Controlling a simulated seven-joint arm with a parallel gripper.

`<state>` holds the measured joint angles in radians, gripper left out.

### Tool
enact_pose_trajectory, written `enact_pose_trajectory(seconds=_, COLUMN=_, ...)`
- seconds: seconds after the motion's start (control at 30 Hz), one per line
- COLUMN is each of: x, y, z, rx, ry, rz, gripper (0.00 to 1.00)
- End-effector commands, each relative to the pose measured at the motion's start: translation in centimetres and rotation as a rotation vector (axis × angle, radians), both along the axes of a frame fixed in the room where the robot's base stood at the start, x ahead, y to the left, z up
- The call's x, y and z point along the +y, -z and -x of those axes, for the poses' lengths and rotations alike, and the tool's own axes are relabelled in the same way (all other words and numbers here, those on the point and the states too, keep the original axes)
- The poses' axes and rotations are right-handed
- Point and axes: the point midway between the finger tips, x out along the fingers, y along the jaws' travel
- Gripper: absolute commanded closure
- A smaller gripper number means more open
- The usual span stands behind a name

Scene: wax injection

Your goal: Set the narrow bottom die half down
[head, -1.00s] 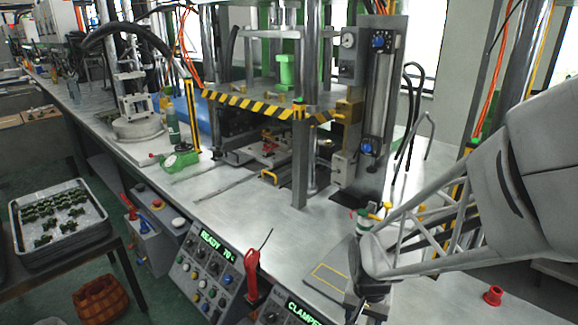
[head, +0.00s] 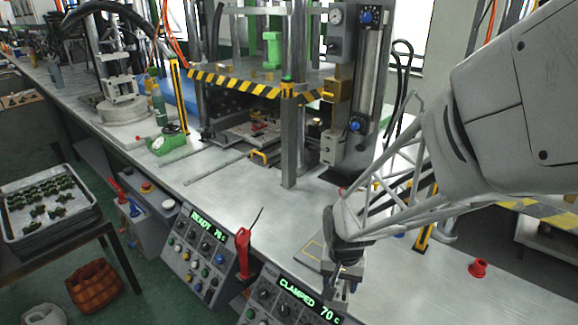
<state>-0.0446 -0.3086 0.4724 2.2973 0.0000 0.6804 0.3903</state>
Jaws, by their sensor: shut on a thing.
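My gripper (head: 342,285) points down over the front edge of the bench, just above the panel with the "CLAMPED 70" display. It is shut on a small grey metal piece, which I take to be the narrow bottom die half. The fingers and wrist largely hide it, so its shape and tilt cannot be told.
The press (head: 288,140) with its striped guard stands behind, with a die on its bed. A control panel (head: 203,250) and red handle (head: 243,254) rise at the front edge. A red cap (head: 478,268) sits to the right. Bench around (head: 235,200) is clear.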

Motion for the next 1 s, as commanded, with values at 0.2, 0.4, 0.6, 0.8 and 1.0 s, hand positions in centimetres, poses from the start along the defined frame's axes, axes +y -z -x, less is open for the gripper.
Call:
enact_pose_trajectory(seconds=0.2, x=0.1, y=0.2, z=-2.4, rx=0.0, ry=0.0, rz=0.0, gripper=0.83)
enact_pose_trajectory(seconds=0.4, x=0.2, y=0.5, z=-5.0, rx=0.0, ry=0.0, rz=0.0, gripper=0.83)
enact_pose_trajectory(seconds=0.6, x=0.3, y=0.8, z=-7.5, rx=0.001, ry=0.0, rz=0.0, gripper=0.83)
enact_pose_trajectory(seconds=0.8, x=0.4, y=1.0, z=-10.1, rx=0.0, ry=0.0, rz=0.0, gripper=0.83)
enact_pose_trajectory(seconds=1.0, x=0.5, y=1.2, z=-12.8, rx=-0.001, ry=0.0, rz=0.0, gripper=0.83)
